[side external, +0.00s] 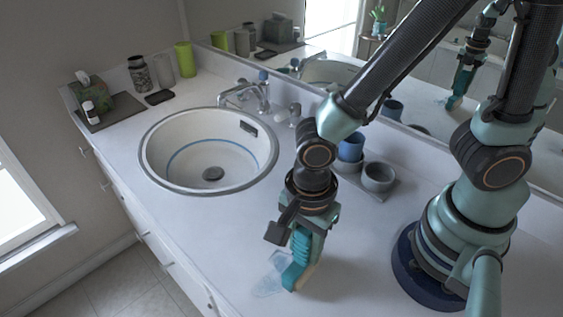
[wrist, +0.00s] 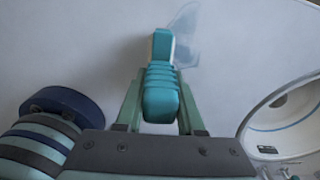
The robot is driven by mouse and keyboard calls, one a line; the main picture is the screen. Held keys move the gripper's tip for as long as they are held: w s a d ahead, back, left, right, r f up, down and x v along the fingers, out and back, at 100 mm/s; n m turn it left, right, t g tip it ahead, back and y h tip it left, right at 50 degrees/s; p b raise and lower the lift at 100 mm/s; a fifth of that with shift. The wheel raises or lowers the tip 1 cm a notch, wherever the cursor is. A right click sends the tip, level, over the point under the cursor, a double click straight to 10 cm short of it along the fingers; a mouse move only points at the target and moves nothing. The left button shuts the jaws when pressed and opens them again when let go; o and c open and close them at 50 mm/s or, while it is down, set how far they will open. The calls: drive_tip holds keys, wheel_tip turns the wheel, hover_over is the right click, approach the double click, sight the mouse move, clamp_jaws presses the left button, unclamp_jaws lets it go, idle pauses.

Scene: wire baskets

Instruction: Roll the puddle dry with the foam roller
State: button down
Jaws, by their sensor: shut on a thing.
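The puddle (side external: 268,284) is a thin bluish patch on the white counter, right of the sink's front; it also shows in the wrist view (wrist: 187,36). My gripper (side external: 304,240) points down at the counter and is shut on the foam roller. The foam roller (side external: 294,276) has a teal ribbed handle and a pale part at its lower end, by the puddle's right edge. In the wrist view the teal handle (wrist: 160,85) lies between my fingers, its far end beside the puddle. Whether the roller touches the counter is hard to tell.
A round sink (side external: 170,185) with a faucet (side external: 245,95) lies to the left. Blue and grey cups (side external: 378,177) stand behind my gripper, below the mirror. A tissue box, jars and a green cup (side external: 186,59) stand at the far left. The counter's front edge is close to the puddle.

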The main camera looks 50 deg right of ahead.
drive_tip(key=shift+w, duration=0.1)
idle(0.3)
drive_tip(key=shift+w, duration=1.95)
drive_tip(key=shift+w, duration=1.95)
drive_tip(key=shift+s, duration=2)
drive_tip(key=shift+s, duration=2)
